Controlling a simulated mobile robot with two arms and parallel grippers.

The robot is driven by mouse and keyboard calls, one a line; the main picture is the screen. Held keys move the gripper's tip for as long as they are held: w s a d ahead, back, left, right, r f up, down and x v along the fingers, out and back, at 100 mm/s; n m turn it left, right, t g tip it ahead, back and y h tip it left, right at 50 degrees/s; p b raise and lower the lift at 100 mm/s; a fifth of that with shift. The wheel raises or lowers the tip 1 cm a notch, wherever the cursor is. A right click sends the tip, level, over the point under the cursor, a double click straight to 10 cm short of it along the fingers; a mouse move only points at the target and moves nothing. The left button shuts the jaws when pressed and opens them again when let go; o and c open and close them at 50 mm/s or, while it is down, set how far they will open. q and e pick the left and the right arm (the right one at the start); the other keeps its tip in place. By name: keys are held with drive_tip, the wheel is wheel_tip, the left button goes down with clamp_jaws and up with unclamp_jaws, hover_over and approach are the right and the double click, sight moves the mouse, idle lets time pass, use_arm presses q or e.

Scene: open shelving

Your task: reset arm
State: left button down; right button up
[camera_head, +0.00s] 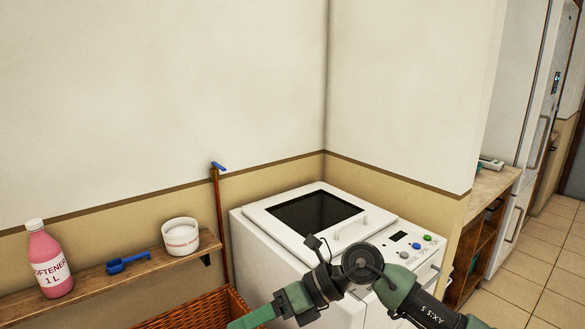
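Green and black links of my own arm cross the bottom centre and bottom right, in front of the white top-lid washing machine (288,262). I cannot tell for sure which arm these links belong to. No gripper fingertips show, so neither gripper can be seen open, shut or holding anything. The links hide part of the machine's front and control-panel side. The machine's lid, with its dark window (314,212), looks closed.
A wooden wall shelf (85,283) holds a pink softener bottle (49,262), a blue scoop (128,263) and a white tub (181,238). A wicker basket (205,309) stands below. A wooden cabinet (491,190) stands at right; tiled floor (540,255) beyond is clear.

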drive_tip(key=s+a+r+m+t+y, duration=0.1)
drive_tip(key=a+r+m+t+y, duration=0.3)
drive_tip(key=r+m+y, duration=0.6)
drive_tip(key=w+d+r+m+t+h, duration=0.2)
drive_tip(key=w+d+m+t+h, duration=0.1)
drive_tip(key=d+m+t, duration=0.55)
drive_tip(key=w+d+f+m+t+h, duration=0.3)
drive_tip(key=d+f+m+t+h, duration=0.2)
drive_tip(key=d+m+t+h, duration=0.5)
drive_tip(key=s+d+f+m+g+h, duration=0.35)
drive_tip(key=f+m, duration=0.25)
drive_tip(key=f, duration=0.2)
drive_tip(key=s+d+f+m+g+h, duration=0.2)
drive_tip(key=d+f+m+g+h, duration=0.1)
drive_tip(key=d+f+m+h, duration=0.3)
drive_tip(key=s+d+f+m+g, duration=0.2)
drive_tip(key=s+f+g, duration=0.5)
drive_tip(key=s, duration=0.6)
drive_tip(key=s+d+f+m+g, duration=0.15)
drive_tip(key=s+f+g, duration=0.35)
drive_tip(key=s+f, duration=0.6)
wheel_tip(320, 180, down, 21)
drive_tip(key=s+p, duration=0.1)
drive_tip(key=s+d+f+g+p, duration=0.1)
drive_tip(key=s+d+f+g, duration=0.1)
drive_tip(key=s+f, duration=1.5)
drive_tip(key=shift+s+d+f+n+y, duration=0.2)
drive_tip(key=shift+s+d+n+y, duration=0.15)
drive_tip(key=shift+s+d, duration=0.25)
